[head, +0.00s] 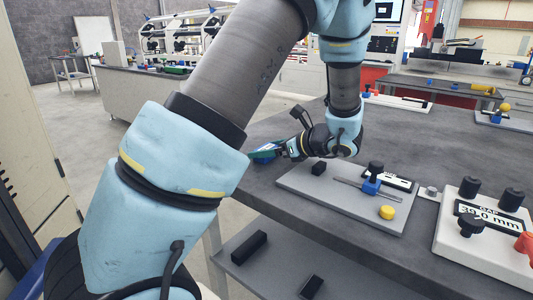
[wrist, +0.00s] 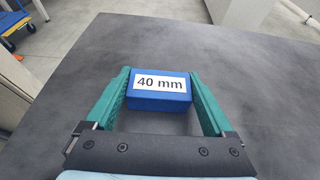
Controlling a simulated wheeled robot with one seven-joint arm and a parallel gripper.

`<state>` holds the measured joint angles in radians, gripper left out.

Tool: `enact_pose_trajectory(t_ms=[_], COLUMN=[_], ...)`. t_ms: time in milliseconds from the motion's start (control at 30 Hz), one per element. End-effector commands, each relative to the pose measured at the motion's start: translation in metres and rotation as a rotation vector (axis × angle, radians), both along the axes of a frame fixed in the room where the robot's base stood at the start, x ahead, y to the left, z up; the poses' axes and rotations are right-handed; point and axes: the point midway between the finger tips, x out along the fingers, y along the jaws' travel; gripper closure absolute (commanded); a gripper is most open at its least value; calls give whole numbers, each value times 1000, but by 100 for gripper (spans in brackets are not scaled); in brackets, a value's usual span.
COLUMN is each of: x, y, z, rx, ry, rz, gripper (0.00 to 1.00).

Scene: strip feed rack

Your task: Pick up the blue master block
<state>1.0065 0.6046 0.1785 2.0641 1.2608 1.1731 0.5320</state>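The blue master block (wrist: 158,102) with a white "40 mm" label sits between the two green fingers of my gripper (wrist: 160,92) in the wrist view. Both fingers appear to touch its sides, so my gripper looks shut on it. In the head view the block (head: 264,154) is a small blue patch at my gripper (head: 279,151), near the left edge of the table, partly hidden by the fingers. I cannot tell whether it rests on the table or is just above it.
The dark grey table (head: 268,126) is bare around the block. A white gauge box (head: 465,250) reading "39.0 mm" stands at right. A lower shelf (head: 275,265) holds dark blocks.

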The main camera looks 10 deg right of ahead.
Motion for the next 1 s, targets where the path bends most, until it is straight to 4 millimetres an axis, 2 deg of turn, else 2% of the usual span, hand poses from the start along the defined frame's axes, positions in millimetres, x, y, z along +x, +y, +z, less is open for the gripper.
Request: enact_pose_trajectory(t_ms=[67, 667, 1000], x=[0, 0, 0], y=[0, 0, 0], z=[0, 0, 2], rx=[0, 0, 0], ry=[0, 0, -3], rz=[0, 0, 0], gripper=[31, 99, 100])
